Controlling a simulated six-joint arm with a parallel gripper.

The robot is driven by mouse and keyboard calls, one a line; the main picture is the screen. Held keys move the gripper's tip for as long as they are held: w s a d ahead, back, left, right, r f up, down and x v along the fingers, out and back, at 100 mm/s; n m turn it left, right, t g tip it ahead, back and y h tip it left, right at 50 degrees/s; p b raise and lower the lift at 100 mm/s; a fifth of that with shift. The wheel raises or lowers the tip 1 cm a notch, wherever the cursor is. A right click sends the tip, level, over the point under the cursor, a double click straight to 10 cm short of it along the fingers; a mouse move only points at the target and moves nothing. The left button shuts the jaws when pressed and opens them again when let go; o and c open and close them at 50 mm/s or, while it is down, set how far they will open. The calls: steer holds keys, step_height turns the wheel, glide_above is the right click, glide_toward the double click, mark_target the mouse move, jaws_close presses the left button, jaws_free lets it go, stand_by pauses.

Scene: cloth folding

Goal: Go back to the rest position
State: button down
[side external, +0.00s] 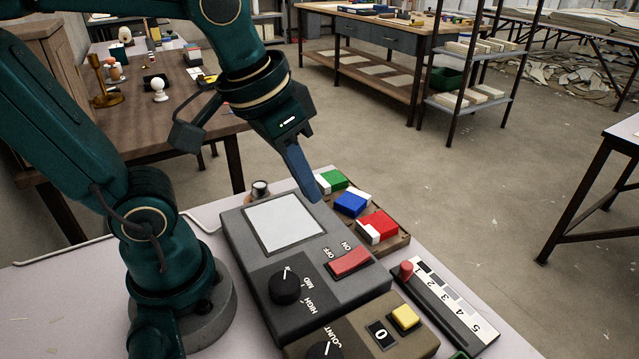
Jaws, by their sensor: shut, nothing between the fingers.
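My gripper (316,195) points down and is shut, with nothing held. Its tips are above the far right part of a grey control box (345,300), close to the green block in the picture. I cannot tell the exact height of the tips. The box has a pale square panel (284,222), a black knob (285,287) and a red ON/OFF switch (350,262). No cloth shows in this view.
Right of the box, a wooden tray (400,245) holds green (334,179), blue (351,204) and red (377,225) blocks. A numbered slider (445,305) with a red handle lies nearby. A second box (405,345) has a yellow button (405,317). The pale tabletop (70,295) is mostly clear at left.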

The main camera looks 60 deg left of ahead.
steer(key=s, duration=0.1)
steer(key=f+t, duration=0.1)
steer(key=s, duration=0.1)
steer(key=shift+s+a+f+t, duration=0.25)
steer(key=shift+s+a+t, duration=0.05)
stand_by(0.7)
